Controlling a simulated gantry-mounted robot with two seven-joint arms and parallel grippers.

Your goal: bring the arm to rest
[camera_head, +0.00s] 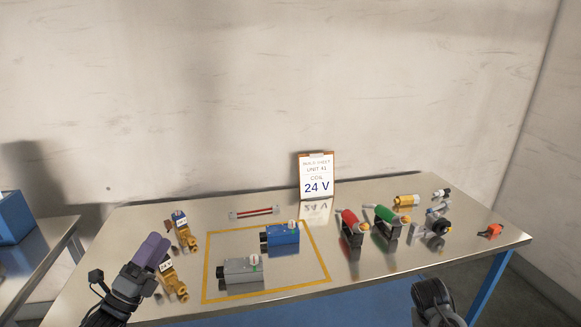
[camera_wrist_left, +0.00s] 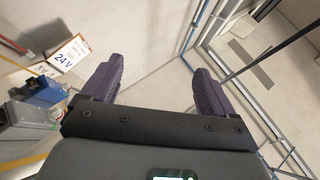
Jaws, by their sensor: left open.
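My left gripper (camera_head: 154,250) is in the head view at the lower left, its purple fingers raised in front of the table's left part. In the left wrist view the gripper (camera_wrist_left: 157,85) has its two purple fingers well apart, with nothing between them. In the head view it overlaps the brass valve with a 24 V label (camera_head: 172,278); I cannot tell the gap between them. A dark part of my right arm (camera_head: 435,303) shows at the lower edge. The fingers of my right gripper do not show.
The metal table (camera_head: 370,285) holds a blue unit (camera_head: 283,238) and a grey unit (camera_head: 240,270) inside a yellow outline. A 24 V build sheet (camera_head: 316,176) stands at the back. Red-handled (camera_head: 350,222) and green-handled (camera_head: 385,214) tools stand right. A blue bin (camera_head: 14,218) is far left.

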